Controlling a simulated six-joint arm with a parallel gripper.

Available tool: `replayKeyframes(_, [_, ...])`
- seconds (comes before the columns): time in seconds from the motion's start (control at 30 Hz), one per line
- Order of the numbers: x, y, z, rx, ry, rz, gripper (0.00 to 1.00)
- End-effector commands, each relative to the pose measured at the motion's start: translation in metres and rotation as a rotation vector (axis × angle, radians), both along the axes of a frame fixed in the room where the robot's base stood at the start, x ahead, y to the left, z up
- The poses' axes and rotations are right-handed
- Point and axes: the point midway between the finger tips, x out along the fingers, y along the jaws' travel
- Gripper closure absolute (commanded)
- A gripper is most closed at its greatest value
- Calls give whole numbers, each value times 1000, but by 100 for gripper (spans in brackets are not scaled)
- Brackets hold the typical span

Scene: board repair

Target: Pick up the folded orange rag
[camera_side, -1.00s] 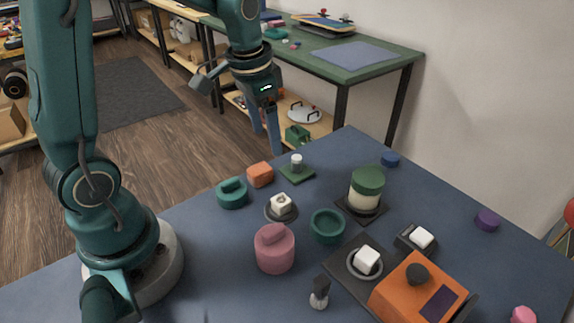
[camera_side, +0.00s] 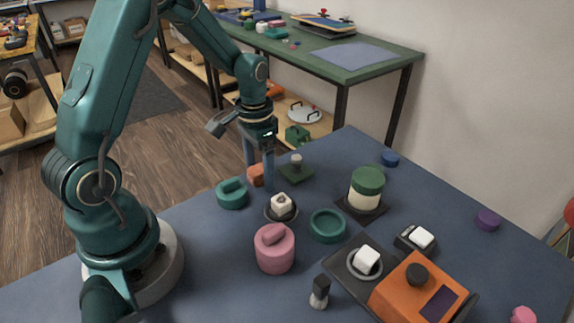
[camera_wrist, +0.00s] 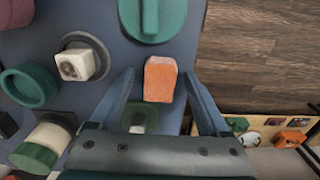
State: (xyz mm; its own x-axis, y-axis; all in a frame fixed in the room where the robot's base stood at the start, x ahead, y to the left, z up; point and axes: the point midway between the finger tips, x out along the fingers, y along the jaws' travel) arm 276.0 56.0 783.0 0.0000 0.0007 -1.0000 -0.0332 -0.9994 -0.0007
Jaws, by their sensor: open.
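The folded orange rag (camera_wrist: 160,80) is a small block shape on the blue table near its edge. In the wrist view it sits between and just beyond the two fingers of my gripper (camera_wrist: 158,90), which are apart and hold nothing. In the side view the rag (camera_side: 255,175) is partly hidden behind the fingers of my gripper (camera_side: 259,178), which point down around it. I cannot tell whether a finger touches it.
A teal lidded pot (camera_side: 232,194) stands to the left of the rag and a green block with a white knob (camera_side: 296,169) to its right. A white cube on a round base (camera_side: 281,205) is in front. The table edge (camera_wrist: 198,40) is close by.

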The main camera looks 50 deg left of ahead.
Motion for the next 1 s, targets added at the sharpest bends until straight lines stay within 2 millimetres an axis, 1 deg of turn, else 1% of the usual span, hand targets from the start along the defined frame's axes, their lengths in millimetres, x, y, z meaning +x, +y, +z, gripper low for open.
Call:
replayKeyframes(0.1, [0,0,0,0,0,0,20])
replayKeyframes(0.17, [0,0,0,0,0,0,43])
replayKeyframes(0.2, [0,0,0,0,0,0,58])
replayKeyframes(0.27, [0,0,0,0,0,0,81])
replayKeyframes(0.3, [0,0,0,0,0,0,96])
replayKeyframes(0.33, [0,0,0,0,0,0,100])
replayKeyframes(0.6, [0,0,1,0,-1,0,100])
replayKeyframes(0.77, [1,0,9,1,-3,0,100])
replayKeyframes(0.87, [1,0,20,2,-5,0,100])
replayKeyframes(1.0, [1,1,46,3,-9,0,100])
